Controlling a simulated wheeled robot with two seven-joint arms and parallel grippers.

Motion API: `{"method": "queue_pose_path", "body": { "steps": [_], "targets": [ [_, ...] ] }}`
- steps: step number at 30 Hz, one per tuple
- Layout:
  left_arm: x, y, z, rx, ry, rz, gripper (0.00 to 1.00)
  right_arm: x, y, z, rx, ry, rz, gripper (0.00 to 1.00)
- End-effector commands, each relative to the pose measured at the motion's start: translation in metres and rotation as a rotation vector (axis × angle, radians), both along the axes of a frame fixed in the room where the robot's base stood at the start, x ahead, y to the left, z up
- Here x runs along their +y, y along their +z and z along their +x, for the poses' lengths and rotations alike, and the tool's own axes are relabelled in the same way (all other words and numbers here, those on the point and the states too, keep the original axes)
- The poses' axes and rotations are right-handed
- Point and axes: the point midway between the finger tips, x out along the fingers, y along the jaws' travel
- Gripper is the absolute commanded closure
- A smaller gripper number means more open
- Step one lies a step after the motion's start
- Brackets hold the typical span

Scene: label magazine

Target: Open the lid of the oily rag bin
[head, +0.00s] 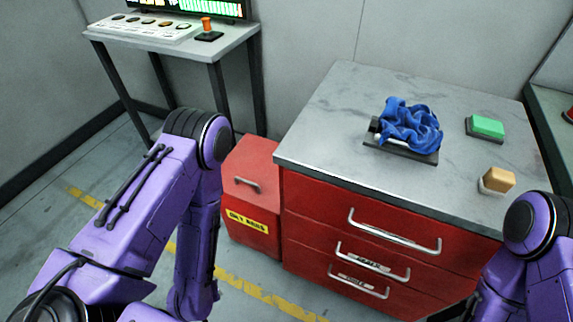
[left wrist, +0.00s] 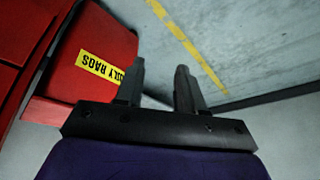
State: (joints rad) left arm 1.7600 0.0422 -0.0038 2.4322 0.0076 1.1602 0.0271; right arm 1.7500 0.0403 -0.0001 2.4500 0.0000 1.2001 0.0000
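The oily rag bin (head: 252,228) is a red box with a yellow label, standing on the floor left of the drawer cabinet. Its lid (head: 250,165) is red, has a grey bar handle (head: 247,185) and looks closed. In the left wrist view the bin's labelled face (left wrist: 92,50) is at the left. My left gripper (left wrist: 158,82) is empty, its two dark fingers apart, beside the bin and over the floor. In the head view my left arm hangs down left of the bin, and its gripper is out of sight. My right gripper is not in view.
The red drawer cabinet (head: 355,220) stands right of the bin; a blue rag (head: 408,125), a green block (head: 486,127) and a tan block (head: 498,179) are on top. A control desk (head: 185,42) stands behind. Floor with a yellow line (head: 265,292) is open in front.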

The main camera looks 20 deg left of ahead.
Motion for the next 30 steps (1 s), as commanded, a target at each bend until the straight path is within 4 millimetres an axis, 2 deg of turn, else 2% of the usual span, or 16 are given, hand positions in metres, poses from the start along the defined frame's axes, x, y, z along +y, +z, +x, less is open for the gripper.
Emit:
{"method": "queue_pose_path", "body": {
  "steps": [2,4,5,6,7,9,11,12,15,18,21,23,30],
  "targets": [
    [0.003,-0.015,0.029,-0.027,0.068,-0.034,0.62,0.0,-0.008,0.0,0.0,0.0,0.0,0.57],
    [0.007,-0.029,0.076,-0.052,0.162,-0.094,0.62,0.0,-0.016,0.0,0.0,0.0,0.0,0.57],
    [0.009,-0.032,0.101,-0.063,0.212,-0.124,0.62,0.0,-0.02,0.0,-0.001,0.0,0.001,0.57],
    [0.013,-0.033,0.137,-0.075,0.282,-0.17,0.62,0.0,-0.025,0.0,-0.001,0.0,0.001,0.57],
    [0.017,-0.031,0.164,-0.083,0.337,-0.204,0.62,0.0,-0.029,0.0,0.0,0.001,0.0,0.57],
    [0.025,-0.014,0.224,-0.09,0.46,-0.282,0.62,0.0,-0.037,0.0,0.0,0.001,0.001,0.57],
    [0.033,0.009,0.267,-0.089,0.555,-0.341,0.62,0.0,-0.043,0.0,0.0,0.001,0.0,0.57],
    [0.038,0.027,0.29,-0.086,0.612,-0.375,0.62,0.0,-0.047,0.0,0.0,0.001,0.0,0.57],
    [0.05,0.071,0.331,-0.072,0.725,-0.436,0.62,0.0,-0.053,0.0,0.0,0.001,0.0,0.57],
    [0.059,0.104,0.349,-0.058,0.794,-0.466,0.62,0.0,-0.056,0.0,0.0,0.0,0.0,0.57],
    [0.063,0.115,0.355,-0.047,0.824,-0.478,0.62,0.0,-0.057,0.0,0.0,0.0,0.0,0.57],
    [0.063,0.111,0.356,-0.043,0.83,-0.478,0.62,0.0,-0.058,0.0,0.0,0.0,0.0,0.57],
    [0.063,0.058,0.364,-0.041,0.832,-0.477,0.62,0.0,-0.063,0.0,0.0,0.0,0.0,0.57]
  ]
}}
